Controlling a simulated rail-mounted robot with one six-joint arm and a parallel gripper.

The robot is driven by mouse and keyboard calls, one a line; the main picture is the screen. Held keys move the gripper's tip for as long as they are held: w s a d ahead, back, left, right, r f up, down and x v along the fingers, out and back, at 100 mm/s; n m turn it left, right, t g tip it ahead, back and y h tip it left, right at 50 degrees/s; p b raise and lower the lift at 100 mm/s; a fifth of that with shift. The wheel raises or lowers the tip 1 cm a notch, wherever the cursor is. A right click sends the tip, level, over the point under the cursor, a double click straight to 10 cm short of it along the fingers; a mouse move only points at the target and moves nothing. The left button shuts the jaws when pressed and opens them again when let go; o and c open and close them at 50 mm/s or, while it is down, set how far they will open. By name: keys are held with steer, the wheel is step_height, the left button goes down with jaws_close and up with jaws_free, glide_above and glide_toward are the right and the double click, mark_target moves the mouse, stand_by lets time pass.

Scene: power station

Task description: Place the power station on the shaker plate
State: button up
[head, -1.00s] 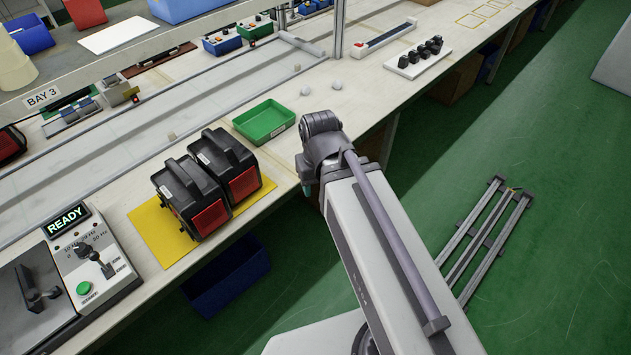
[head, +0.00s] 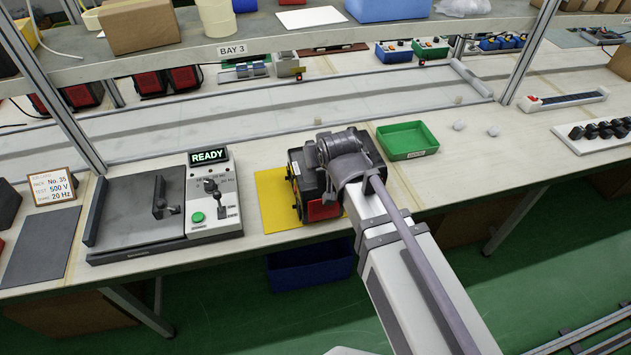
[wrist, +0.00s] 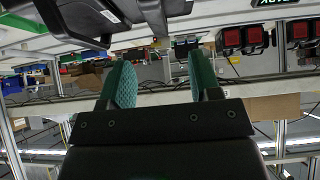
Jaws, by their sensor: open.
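A large dark case (wrist: 75,22) fills the upper left there. In the head view the fingers are hidden behind my wrist.
The yellow mat (head: 275,215) lies right of the control box (head: 213,205), which reads READY. A green tray (head: 407,140) stands right of my wrist. A sign (head: 55,188) and metal posts stand left. A shelf (head: 250,45) runs behind. A blue bin (head: 310,265) is below the bench.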

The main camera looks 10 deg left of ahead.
steer(key=b, duration=0.4)
glide_above(315, 177)
steer(key=f, duration=0.3)
steer(key=shift+w+d+f, duration=0.15)
steer(key=shift+d+f, duration=0.2)
steer(key=shift+w+a+f, duration=0.15)
steer(key=shift+w+f, duration=0.05)
steer(key=shift+w, duration=0.1)
steer(key=shift+r, duration=0.15)
steer(key=b+x, duration=0.4)
steer(key=x, duration=0.1)
steer(key=shift+w, duration=0.1)
jaws_close()
steer(key=shift+r, duration=0.1)
